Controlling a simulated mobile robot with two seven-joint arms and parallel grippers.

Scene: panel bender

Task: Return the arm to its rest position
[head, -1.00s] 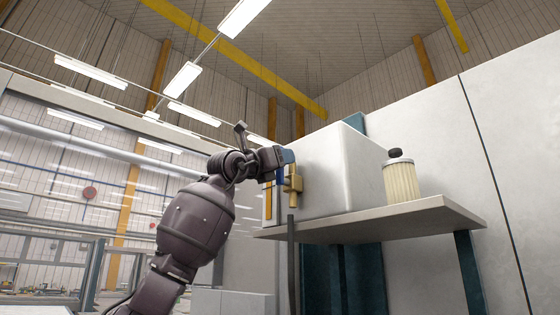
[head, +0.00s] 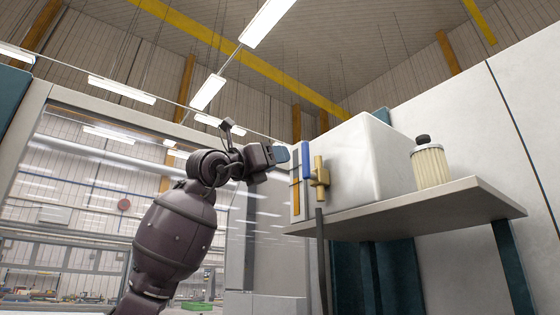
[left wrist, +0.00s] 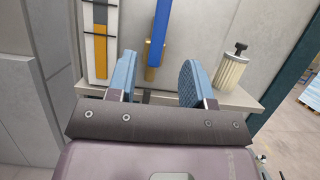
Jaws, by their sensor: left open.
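My left arm comes up from the lower left in the head view. Its left gripper (head: 280,154) is in front of the white box's left face, a little left of the blue bar and brass fitting. In the left wrist view the two blue fingers (left wrist: 157,80) stand wide apart with nothing between them. The blue bar (left wrist: 160,30) and the brass fitting (left wrist: 152,60) lie beyond the fingers. The blue bar also shows upright in the head view (head: 306,160). My right gripper is in neither view.
A white box (head: 368,165) stands on a grey shelf (head: 440,205) on teal supports. A ribbed cream filter with a dark knob (head: 431,165) stands on the shelf's right side. A dark hose (head: 320,250) hangs below the fitting. Open room lies left of the arm.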

